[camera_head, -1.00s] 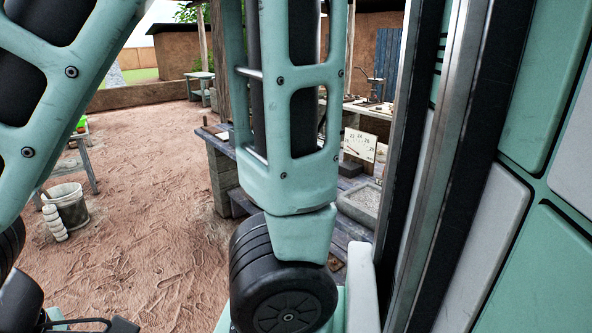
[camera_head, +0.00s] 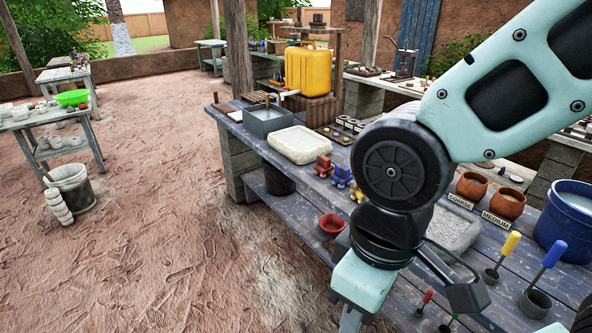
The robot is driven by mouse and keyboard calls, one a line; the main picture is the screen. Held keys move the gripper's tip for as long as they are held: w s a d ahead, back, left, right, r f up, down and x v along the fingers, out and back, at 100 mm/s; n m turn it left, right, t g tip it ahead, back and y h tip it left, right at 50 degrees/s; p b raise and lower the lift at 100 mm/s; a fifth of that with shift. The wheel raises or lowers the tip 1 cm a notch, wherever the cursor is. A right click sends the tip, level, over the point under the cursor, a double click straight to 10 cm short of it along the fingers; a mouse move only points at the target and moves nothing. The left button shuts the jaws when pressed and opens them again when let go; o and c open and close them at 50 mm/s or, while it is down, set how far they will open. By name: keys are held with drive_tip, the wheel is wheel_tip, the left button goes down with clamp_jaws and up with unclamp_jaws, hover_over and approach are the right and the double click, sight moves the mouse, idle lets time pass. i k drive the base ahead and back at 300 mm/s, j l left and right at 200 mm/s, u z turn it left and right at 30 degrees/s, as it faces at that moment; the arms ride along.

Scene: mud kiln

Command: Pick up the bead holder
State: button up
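I cannot tell for certain which thing is the bead holder. A dark board with several small round cups (camera_head: 346,129) lies on the blue-grey workbench (camera_head: 312,198), behind my arm. My arm comes in from the upper right and bends down over the bench.
Open dirt floor (camera_head: 165,180) lies left.

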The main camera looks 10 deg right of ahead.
sight(323, 166)
drive_tip(key=i+z, duration=0.1)
drive_tip(key=z, duration=0.35)
drive_tip(key=j+z, duration=0.15)
drive_tip(key=z, duration=0.3)
drive_tip(key=i+j+z, duration=0.15)
drive_tip(key=z, duration=0.3)
drive_tip(key=i+j+z, duration=0.25)
drive_tip(key=j, duration=0.35)
drive_tip(key=j+z, duration=0.3)
drive_tip(key=j, duration=0.35)
drive_tip(key=j+z, duration=0.25)
drive_tip(key=j, duration=1.75)
drive_tip(key=i+j+z, duration=0.1)
drive_tip(key=j, duration=1.2)
